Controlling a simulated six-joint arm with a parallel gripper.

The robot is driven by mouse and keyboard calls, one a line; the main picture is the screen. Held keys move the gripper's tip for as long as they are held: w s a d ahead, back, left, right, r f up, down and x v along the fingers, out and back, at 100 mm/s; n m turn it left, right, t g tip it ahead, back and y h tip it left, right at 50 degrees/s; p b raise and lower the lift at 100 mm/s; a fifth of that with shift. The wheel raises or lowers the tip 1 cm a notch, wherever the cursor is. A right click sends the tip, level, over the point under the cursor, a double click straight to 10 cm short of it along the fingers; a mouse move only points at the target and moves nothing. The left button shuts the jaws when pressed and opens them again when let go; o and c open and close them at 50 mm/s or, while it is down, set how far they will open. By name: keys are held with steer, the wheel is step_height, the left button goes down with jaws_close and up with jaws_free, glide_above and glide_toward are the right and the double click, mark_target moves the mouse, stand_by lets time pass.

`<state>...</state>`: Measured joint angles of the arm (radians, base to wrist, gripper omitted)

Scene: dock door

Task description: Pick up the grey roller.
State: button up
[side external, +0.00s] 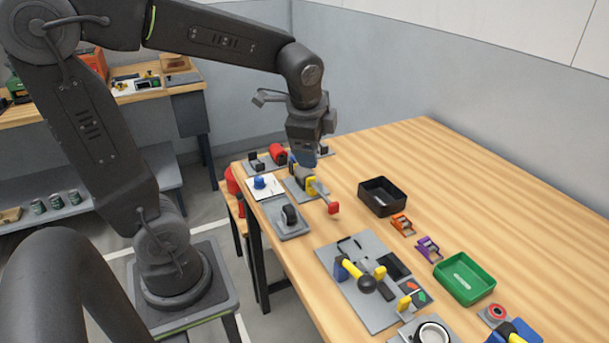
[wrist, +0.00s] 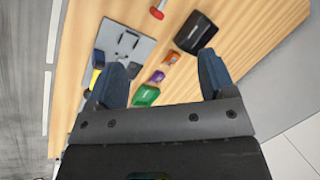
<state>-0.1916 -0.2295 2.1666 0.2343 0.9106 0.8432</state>
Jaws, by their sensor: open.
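No roller is clearly grey in these views. A dark, wheel-like roller (side external: 290,214) stands on a small grey plate (side external: 292,231) near the table's left edge in the side view; I cannot tell if it is the grey roller. It does not show in the wrist view. My gripper (side external: 303,160) hangs over the far left part of the table, above and beyond that roller. Its two blue fingers are spread apart with nothing between them in the wrist view (wrist: 162,62).
A black tray (side external: 383,196), orange (side external: 403,224) and purple (side external: 429,248) pieces and a green tray (side external: 464,278) lie to the right. A large grey plate (side external: 376,312) carries a yellow lever. The table's far right is clear.

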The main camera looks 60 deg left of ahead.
mark_target(306, 169)
steer(key=w+a+f+m+g, duration=0.1)
steer(key=w+a+f+m, duration=0.1)
steer(key=a+f, duration=0.3)
steer(key=w+a+f+m+g+y, duration=0.1)
steer(key=w+a+f+m, duration=0.1)
steer(key=a+f+m, duration=0.2)
steer(key=w+a+f+m+g, duration=0.1)
steer(key=w+a+f+m, duration=0.2)
steer(key=a+f, duration=0.3)
steer(key=shift+w+a+f+y, duration=0.1)
steer(key=shift+a+f+y, duration=0.05)
steer(key=shift+a+y, duration=0.15)
steer(key=shift+x, duration=2.95)
steer(key=c, duration=1.1)
